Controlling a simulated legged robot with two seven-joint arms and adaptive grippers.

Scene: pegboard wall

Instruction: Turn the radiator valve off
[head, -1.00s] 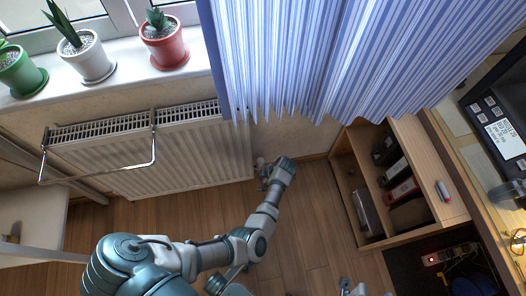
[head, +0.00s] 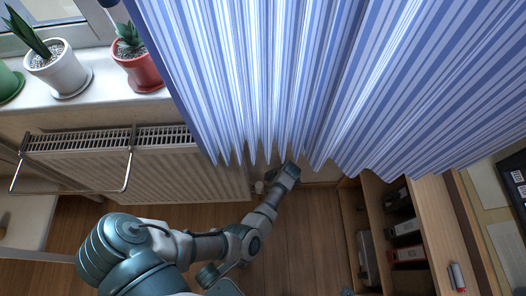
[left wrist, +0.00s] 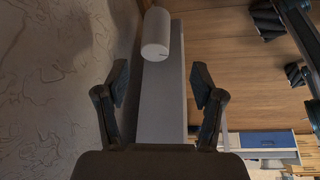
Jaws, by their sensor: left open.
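The radiator (head: 190,172) hangs on the wall below the window sill. Its valve is a small white knob (head: 258,187) at the radiator's lower right end, and shows as a pale rounded cylinder (left wrist: 155,34) in the left wrist view. My left gripper (head: 286,176) is just to the right of the knob in the head view; its fingers are hard to make out there. In the left wrist view the gripper (left wrist: 161,85) is open and empty, with the knob ahead of the fingertips, roughly centred between them and not touching.
A blue striped curtain (head: 290,75) hangs close above my left gripper. A wooden shelf (head: 445,225) with binders stands at the right. Potted plants stand on the sill (head: 95,100). A metal rail (head: 125,178) is on the radiator's left part. The floor (head: 305,235) between radiator and shelf is clear.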

